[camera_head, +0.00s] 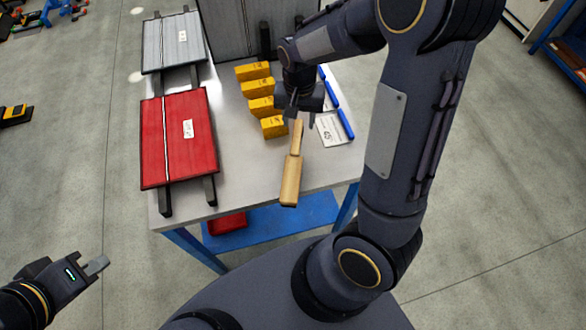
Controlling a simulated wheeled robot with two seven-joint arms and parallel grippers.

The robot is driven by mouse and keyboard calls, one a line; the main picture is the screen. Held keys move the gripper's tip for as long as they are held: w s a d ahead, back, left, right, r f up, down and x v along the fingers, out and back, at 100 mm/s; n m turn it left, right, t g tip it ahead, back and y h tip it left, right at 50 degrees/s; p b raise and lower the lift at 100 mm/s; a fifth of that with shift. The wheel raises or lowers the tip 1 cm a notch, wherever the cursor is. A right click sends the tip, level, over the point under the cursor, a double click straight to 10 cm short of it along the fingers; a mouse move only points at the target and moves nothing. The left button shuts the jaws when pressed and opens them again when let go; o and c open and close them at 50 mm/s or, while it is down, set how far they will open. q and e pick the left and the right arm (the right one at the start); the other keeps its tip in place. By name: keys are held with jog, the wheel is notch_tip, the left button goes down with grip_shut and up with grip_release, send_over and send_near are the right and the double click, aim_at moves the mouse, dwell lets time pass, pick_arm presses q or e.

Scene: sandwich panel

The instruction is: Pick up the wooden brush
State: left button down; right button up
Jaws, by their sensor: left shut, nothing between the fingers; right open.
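The wooden brush (291,179) lies on the grey table near its front edge, its wide end toward me and its narrow handle pointing away. My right gripper (296,118) is open, pointing down at the far end of the handle. Its fingers seem to be around or just above the handle tip; I cannot tell whether they touch it. My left gripper (97,265) is shut and empty, off the table at the lower left.
The table (245,183) also bears a red panel (178,138) and a grey panel (173,42) on dark rails. Several yellow blocks (274,126) stand left of my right gripper. Blue-handled tools (345,124) and a white card (331,130) lie to its right. A blue lower shelf (270,222) holds a red item.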

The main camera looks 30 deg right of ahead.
aim_at(297, 131)
notch_tip(297, 131, down, 7)
jog(key=shift+a+f, duration=0.1)
jog(key=shift+a, duration=0.05)
jog(key=shift+c, duration=0.5)
grip_shut()
